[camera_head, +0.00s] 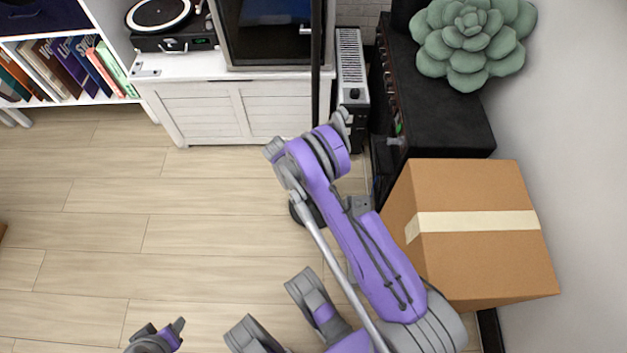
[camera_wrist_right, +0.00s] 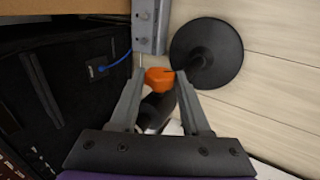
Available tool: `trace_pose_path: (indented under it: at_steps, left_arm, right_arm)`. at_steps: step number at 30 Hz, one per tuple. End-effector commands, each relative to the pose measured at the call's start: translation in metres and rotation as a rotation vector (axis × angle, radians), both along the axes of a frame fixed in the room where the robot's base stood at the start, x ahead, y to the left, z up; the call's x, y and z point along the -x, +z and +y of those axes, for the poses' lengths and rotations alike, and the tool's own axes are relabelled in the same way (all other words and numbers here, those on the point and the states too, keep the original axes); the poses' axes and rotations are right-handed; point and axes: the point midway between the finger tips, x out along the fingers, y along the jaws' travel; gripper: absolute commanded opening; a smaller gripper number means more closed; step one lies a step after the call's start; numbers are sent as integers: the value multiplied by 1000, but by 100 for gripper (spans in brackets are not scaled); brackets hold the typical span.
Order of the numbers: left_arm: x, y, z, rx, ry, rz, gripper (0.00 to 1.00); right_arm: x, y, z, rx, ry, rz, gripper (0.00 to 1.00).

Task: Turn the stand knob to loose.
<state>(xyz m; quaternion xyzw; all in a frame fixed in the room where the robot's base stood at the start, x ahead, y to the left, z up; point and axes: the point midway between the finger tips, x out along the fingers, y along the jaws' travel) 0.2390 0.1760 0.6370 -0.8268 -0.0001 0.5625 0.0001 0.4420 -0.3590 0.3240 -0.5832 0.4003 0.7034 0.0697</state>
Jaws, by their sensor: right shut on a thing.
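In the right wrist view an orange knob (camera_wrist_right: 159,79) sits on the dark stand, between the two fingertips of my right gripper (camera_wrist_right: 160,73). The gripper is shut on the knob. The stand's round black base (camera_wrist_right: 222,50) lies on the floor beyond it. In the head view the stand's thin black pole (camera_head: 316,75) rises behind my right arm, and the base is mostly covered by the arm. The knob cannot be made out there. My left gripper (camera_head: 163,336) is at the bottom edge, away from the stand; its finger gap is unclear.
A taped cardboard box (camera_head: 475,260) and a black amplifier (camera_head: 440,115) with a green plant cushion (camera_head: 470,40) stand right of my right arm. A white heater (camera_head: 351,75) and white cabinet (camera_head: 225,105) are behind. The wooden floor (camera_head: 150,220) at left is clear.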

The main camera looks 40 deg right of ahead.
Motion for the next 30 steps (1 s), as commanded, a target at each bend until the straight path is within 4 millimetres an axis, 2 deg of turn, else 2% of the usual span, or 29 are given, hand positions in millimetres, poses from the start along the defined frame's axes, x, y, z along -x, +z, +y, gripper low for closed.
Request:
trace_pose_path:
  at_steps: [10,25,26,30]
  left_arm:
    - [0,0,0,0,0,0,50]
    - [0,0,0,0,0,0,50]
    - [0,0,0,0,0,0,50]
    - [0,0,0,0,0,0,50]
  right_arm:
    - [-2,-1,1,98,0,82,0]
    - [-2,-2,1,112,0,93,0]
    - [-2,-2,1,111,0,93,50]
    - [-2,-2,1,111,0,93,76]
